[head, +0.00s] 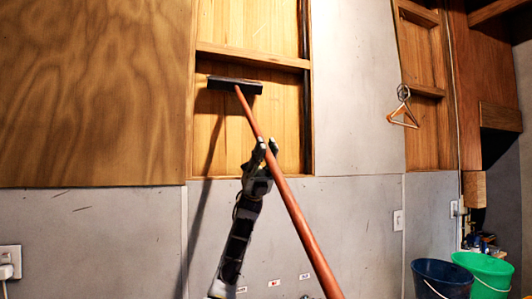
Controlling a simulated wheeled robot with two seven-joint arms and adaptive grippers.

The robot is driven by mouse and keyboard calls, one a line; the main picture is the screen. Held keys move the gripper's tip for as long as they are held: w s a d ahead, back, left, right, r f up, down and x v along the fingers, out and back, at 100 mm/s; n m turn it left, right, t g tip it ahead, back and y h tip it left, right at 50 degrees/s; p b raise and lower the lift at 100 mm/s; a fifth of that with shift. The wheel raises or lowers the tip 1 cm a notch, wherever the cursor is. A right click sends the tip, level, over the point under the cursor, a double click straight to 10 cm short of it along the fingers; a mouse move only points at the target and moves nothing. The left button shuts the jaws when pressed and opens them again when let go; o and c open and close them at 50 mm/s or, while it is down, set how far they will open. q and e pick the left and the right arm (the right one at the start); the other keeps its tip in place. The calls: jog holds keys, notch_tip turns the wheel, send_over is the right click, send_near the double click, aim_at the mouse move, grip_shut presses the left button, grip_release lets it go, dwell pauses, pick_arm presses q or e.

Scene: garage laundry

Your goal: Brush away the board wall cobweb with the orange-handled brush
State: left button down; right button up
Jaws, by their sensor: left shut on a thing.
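The orange-handled brush (292,212) slants up from the bottom middle of the head view. Its dark, flat head (235,85) is at the wooden board wall (275,115), just below a horizontal timber; whether it touches the boards I cannot tell. My left gripper (267,150) is shut on the orange handle, partway down from the brush head. No cobweb can be made out on the boards; it may be hidden or too faint. My right gripper is not in view.
A plywood panel (95,90) is left of the board recess, and grey wall panels (358,85) lie right. A hanger (403,108) hangs on the right. Blue (440,279) and green (484,270) buckets stand at lower right. An outlet (9,262) is at lower left.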

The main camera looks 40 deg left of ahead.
pick_arm(q)
jog(key=shift+w+a+p, duration=0.35)
jog(key=shift+a, duration=0.35)
dwell(0.3)
jog(key=shift+w+d, duration=0.1)
jog(key=shift+w+d+p, duration=0.3)
jog(key=shift+w, duration=0.3)
jog(key=shift+s+t, duration=0.1)
jog(key=shift+t, duration=0.2)
jog(key=shift+s+a+b, duration=0.4)
jog(key=shift+s+b, duration=0.25)
jog(key=shift+b, duration=0.05)
jog(key=shift+s+a+b, duration=0.4)
jog(key=shift+s+b, duration=0.1)
jog(key=shift+s, duration=0.2)
jog(key=shift+w+d+r, duration=0.1)
jog(key=shift+w, duration=0.1)
